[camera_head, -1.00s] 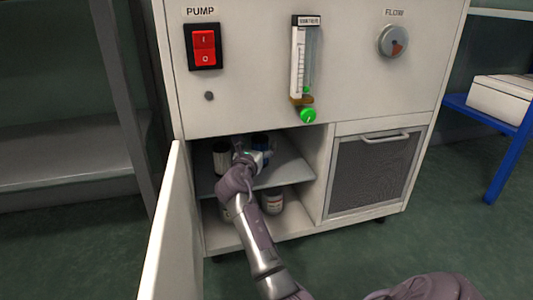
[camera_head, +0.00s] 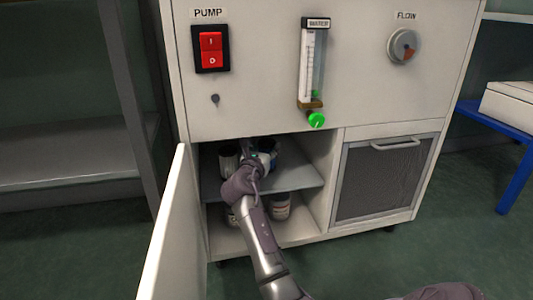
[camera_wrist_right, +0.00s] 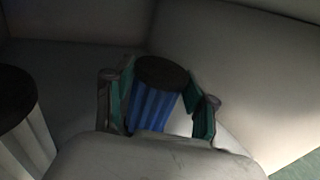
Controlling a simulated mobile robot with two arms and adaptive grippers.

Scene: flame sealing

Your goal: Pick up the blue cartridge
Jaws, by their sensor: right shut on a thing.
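The blue cartridge (camera_wrist_right: 155,103) is a ribbed upright cylinder with a dark top, inside the open cabinet compartment. In the head view a bit of it (camera_head: 267,145) shows behind my right gripper (camera_head: 257,158), on the upper shelf. In the right wrist view my right gripper (camera_wrist_right: 160,106) has one green-padded finger on each side of the cartridge and is shut on it. The cartridge's lower part is hidden by my wrist. Whether it touches the shelf cannot be told. My left gripper is not in view.
A white ribbed cartridge (camera_wrist_right: 28,130) stands to the left of the blue one. The cabinet door (camera_head: 168,235) hangs open on the left. The upper shelf (camera_head: 300,174) is bare to the right. Jars (camera_head: 280,207) stand on the lower shelf.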

